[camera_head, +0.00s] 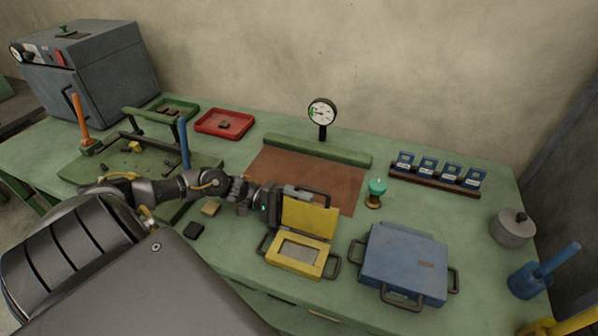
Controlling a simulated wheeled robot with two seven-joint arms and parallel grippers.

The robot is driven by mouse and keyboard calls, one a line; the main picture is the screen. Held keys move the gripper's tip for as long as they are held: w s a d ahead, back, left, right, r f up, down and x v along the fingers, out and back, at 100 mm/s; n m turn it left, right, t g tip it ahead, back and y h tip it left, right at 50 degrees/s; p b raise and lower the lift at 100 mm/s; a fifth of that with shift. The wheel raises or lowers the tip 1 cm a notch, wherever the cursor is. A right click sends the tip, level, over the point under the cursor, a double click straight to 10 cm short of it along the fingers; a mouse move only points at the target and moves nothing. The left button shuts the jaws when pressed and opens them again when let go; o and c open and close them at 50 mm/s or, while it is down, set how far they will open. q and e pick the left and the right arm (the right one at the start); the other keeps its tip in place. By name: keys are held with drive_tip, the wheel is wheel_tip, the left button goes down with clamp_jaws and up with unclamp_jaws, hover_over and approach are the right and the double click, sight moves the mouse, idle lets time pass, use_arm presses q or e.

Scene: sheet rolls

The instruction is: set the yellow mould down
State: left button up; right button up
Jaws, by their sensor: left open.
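The yellow mould (293,262) rests on the green bench in front of the brown mat, with its lid (310,218) standing open. A grey sheet shows in its lower half, and dark handles stick out at both sides. My left gripper (300,195) is at the top of the raised lid, with its fingers just behind or above the lid's upper edge. Its jaws are open. I cannot tell whether a finger touches the lid. My right gripper is not in view.
A shut blue mould (404,262) lies to the right of the yellow one. A green-topped bell-like object (376,190) stands near the mat (330,180). A dial gauge (322,112), a rack of blue cards (435,178) and a red tray (225,123) are farther back.

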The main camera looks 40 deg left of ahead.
sight(284, 208)
use_arm(q)
drive_tip(key=b+v, duration=0.1)
drive_tip(key=v, duration=0.6)
drive_tip(key=shift+f, duration=0.1)
drive_tip(key=shift+s+a, duration=0.1)
drive_tip(key=shift+a, duration=0.15)
